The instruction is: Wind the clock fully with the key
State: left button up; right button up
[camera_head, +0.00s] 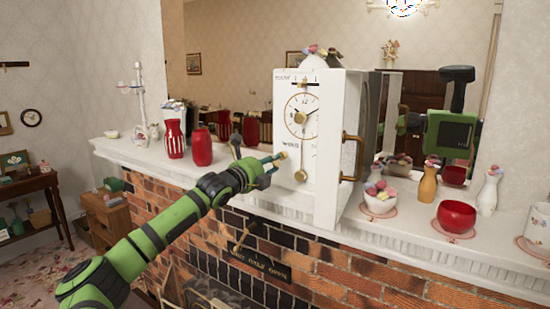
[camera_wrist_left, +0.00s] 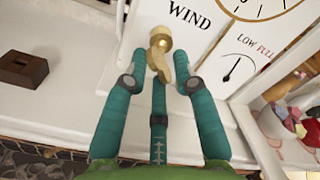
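A tall white clock (camera_head: 335,160) stands on the mantel, with a dial, WIND lettering and a pendulum on its front. A brass key (camera_wrist_left: 160,52) shows beside the WIND lettering, against the clock's front. It looks seated there, but the joint is hard to make out. My left gripper (camera_head: 278,161) is at the clock's lower left front. A LOW/FULL gauge (camera_wrist_left: 234,70) has a needle pointing up and right. My right gripper is not in view.
Red vases (camera_head: 201,147) stand left of the clock. A brown block (camera_wrist_left: 22,70) lies on the mantel beside the gripper. A mirror is behind.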

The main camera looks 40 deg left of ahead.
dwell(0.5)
pick_arm(q)
jog(key=shift+p, duration=0.45)
jog(key=shift+r+p, duration=0.1)
jog(key=shift+p, duration=0.35)
grip_shut()
